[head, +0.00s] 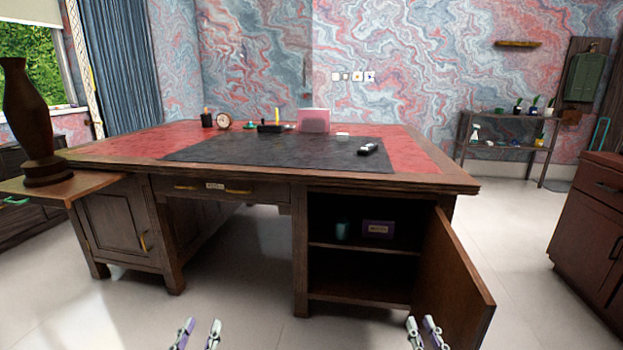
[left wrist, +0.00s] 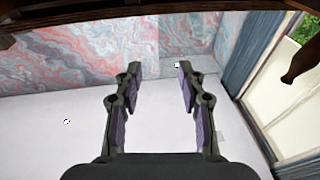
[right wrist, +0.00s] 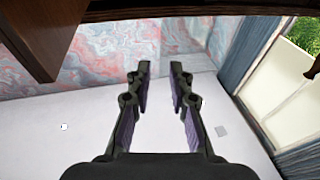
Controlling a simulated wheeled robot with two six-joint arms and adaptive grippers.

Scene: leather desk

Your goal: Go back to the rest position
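My left gripper (head: 197,333) is low at the bottom edge of the head view, in front of the desk. Its fingers stand apart with nothing between them, as the left wrist view (left wrist: 158,70) also shows. My right gripper (head: 428,332) is at the bottom edge too, near the open cabinet door. Its fingers are apart and empty in the right wrist view (right wrist: 159,68), with a narrower gap than the left. Both grippers are clear of the desk and touch nothing that I can see.
The wooden desk (head: 230,172) stands ahead, with its right cabinet door (head: 455,280) swung open towards me. A teal cup (head: 342,230) and a purple box (head: 378,229) sit on the cabinet shelf. A dark vase (head: 30,120) stands at left. Floor is free before the desk.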

